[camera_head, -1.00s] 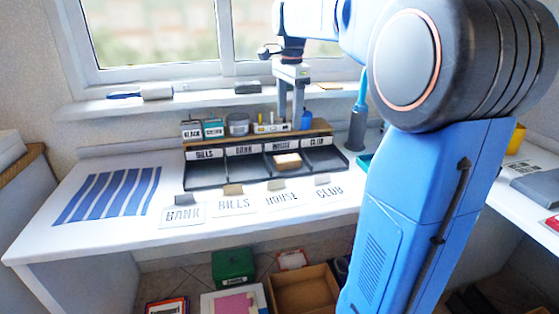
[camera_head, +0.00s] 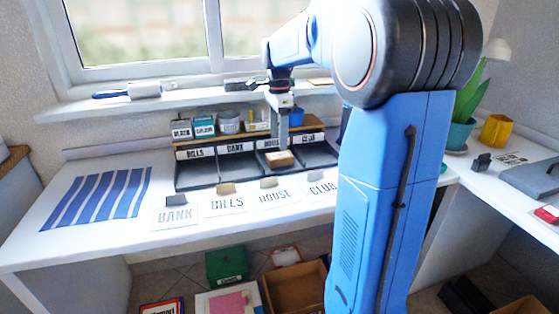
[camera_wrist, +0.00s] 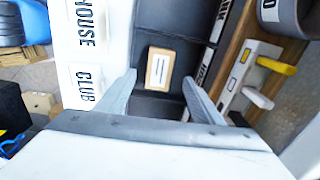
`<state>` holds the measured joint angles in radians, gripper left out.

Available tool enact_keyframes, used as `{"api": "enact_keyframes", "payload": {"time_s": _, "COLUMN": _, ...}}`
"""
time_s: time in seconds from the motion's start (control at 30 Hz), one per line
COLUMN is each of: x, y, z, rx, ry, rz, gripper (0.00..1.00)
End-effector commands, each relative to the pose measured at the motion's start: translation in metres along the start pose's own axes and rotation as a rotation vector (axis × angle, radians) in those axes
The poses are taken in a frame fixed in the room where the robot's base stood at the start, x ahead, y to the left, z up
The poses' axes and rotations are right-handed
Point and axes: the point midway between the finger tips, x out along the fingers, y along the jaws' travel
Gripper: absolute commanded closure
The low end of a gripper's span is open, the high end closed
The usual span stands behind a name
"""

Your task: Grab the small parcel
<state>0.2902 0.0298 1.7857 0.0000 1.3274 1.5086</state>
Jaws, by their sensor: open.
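The small parcel (camera_head: 279,159) is a light brown box lying in the third compartment, labelled HOUSE, of the dark tray (camera_head: 204,181) on the white desk. In the wrist view the parcel (camera_wrist: 159,68) shows a pale label with dark lines. My gripper (camera_head: 277,146) points down just above the parcel, at its back side in the head view. In the wrist view my gripper (camera_wrist: 160,80) is open, with its two grey fingers on either side of the parcel's near end. I cannot tell whether they reach down beside it.
A striped blue mat (camera_head: 97,201) lies at left.

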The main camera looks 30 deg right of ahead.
Motion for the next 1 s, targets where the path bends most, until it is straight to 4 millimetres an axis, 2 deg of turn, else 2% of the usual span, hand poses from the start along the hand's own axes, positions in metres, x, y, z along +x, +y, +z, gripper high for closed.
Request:
{"api": "enact_keyframes", "payload": {"time_s": 0.27, "x": 0.018, "y": 0.000, "z": -0.001, "rx": 0.000, "ry": 0.000, "rz": 0.000, "gripper": 0.39}}
{"api": "enact_keyframes", "payload": {"time_s": 0.6, "x": 0.059, "y": 0.001, "z": -0.003, "rx": -0.001, "ry": 0.000, "rz": 0.000, "gripper": 0.39}}
{"api": "enact_keyframes", "payload": {"time_s": 0.93, "x": 0.065, "y": 0.000, "z": -0.003, "rx": -0.001, "ry": 0.000, "rz": -0.002, "gripper": 0.39}}
{"api": "enact_keyframes", "payload": {"time_s": 1.0, "x": 0.065, "y": 0.000, "z": -0.003, "rx": 0.000, "ry": 0.000, "rz": -0.002, "gripper": 0.56}}
